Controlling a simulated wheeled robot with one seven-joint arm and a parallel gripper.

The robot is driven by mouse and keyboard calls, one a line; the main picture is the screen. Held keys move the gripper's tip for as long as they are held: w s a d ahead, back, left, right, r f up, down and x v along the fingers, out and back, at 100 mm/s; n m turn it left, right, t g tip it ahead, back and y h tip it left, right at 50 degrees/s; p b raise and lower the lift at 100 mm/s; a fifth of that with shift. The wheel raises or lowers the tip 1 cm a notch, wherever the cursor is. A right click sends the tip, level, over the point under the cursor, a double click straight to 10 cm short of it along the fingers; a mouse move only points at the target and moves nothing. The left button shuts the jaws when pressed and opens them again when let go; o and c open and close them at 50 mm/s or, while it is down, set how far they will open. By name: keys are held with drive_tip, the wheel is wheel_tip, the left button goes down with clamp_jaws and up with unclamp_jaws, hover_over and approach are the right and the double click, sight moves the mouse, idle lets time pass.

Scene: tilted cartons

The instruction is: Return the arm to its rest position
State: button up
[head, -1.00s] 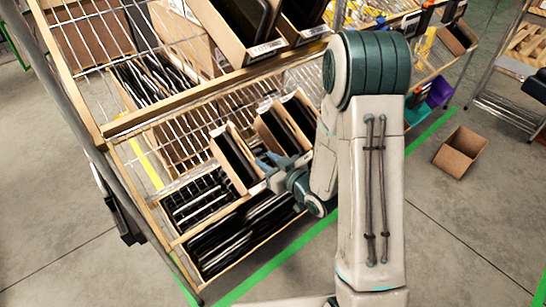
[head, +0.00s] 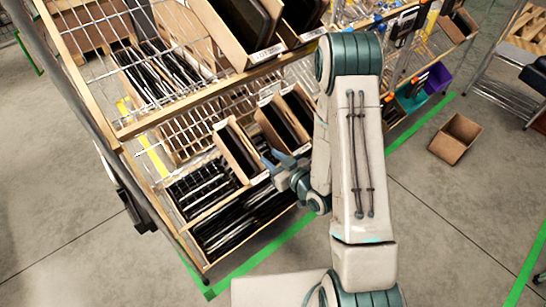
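My arm reaches up from the bottom of the head view, bends at a teal elbow near the top and comes down toward the lower shelf. My gripper (head: 272,160) is at the front of the tilted cartons there, beside a carton (head: 238,152) holding dark flat items. Its fingers are small and partly hidden, so I cannot tell whether it is open or shut, or whether it touches the carton.
A wire rack with wooden edges (head: 180,109) fills the left and middle. More tilted cartons stand on its upper shelf. An open cardboard box (head: 455,139) lies on the floor at right. Green tape (head: 262,258) marks the floor, which is clear at lower left.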

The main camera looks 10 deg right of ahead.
idle(0.4)
drive_tip(key=d+r+m+g+h, duration=0.3)
drive_tip(key=d+r+g+h, duration=0.1)
drive_tip(key=d+r+h, duration=0.6)
drive_tip(key=s+r+m+g, duration=0.1)
drive_tip(key=s+r+g, duration=0.1)
drive_tip(key=s, duration=0.4)
drive_tip(key=s+r+m+g, duration=0.1)
drive_tip(key=s+r+g, duration=0.1)
drive_tip(key=s+r, duration=0.3)
drive_tip(key=s+r+m+g+y, duration=0.1)
drive_tip(key=s+r+m+g, duration=0.1)
drive_tip(key=s, duration=0.7)
drive_tip(key=shift+a+r, duration=0.3)
drive_tip(key=shift+r, duration=0.6)
